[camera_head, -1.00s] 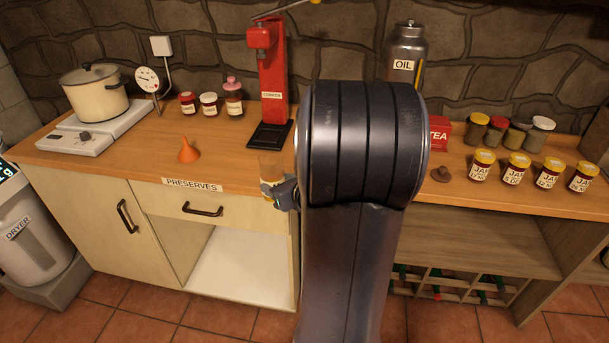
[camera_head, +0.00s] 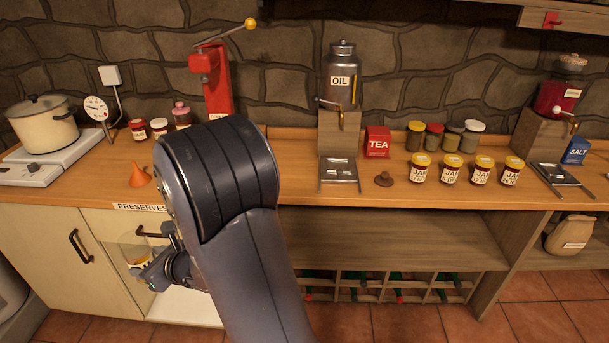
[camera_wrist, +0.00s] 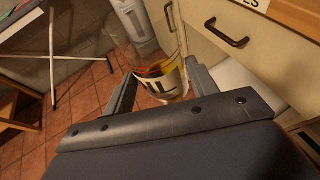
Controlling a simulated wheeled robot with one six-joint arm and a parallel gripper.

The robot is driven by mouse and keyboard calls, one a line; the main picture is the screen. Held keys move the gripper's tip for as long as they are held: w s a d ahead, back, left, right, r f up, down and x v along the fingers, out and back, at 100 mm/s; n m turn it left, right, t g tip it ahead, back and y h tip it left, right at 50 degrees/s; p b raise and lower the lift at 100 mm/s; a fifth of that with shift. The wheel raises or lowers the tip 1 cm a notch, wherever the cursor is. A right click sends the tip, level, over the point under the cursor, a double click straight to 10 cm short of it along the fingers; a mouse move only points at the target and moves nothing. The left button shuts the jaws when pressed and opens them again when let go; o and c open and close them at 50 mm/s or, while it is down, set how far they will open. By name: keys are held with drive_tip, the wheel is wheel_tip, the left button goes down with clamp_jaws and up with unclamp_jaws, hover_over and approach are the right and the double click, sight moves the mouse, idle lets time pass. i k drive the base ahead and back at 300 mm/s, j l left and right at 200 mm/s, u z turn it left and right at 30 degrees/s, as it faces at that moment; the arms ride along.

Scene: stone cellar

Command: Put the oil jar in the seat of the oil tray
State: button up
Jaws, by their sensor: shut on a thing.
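My gripper (camera_head: 148,268) is shut on a clear glass jar (camera_head: 134,252) in front of the cream cabinet, below the counter top. In the wrist view the oil jar (camera_wrist: 165,88) sits between the two fingers, with a white label ending in "IL" and yellow and red showing at it. The oil tray (camera_head: 338,184) is a small metal plate on the counter, in front of a block carrying the grey OIL canister (camera_head: 342,90) with a tap. I see nothing standing on the tray. Its seat is too small to make out.
A red TEA tin (camera_head: 378,143) and a brown knob-like lid (camera_head: 384,179) stand right of the oil tray. Several labelled jars (camera_head: 450,169) stand further right. A second metal tray (camera_head: 560,178) is at far right. An orange funnel (camera_head: 139,175) stands at left.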

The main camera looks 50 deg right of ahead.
sight(337, 166)
drive_tip(key=k+z, duration=0.2)
drive_tip(key=z, duration=0.15)
drive_tip(key=k+l+z, duration=0.1)
drive_tip(key=z, duration=0.3)
drive_tip(key=i+l+z, duration=0.2)
drive_tip(key=i, duration=0.2)
drive_tip(key=i+l+z, duration=0.1)
drive_tip(key=i+z, duration=0.15)
drive_tip(key=i, duration=0.5)
